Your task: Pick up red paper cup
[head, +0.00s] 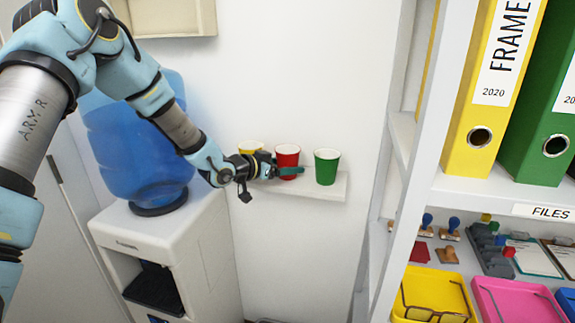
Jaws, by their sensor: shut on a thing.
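A red paper cup (288,157) is upright at the small white wall shelf (325,187), between a yellow cup and a green cup. My gripper (288,171) reaches in from the left and is shut on the red cup at its lower part. Whether the cup's base touches the shelf is hard to tell, since the gripper hides part of it. The green cup (327,167) stands upright just to the right, apart from the red one. The yellow cup (251,147) is to the left, mostly hidden behind my gripper and wrist.
A water cooler with a blue bottle (140,150) stands left, below my arm. A white shelving unit (375,210) on the right holds yellow (480,100) and green (545,120) binders, stamps and coloured trays. The wall above the cups is clear.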

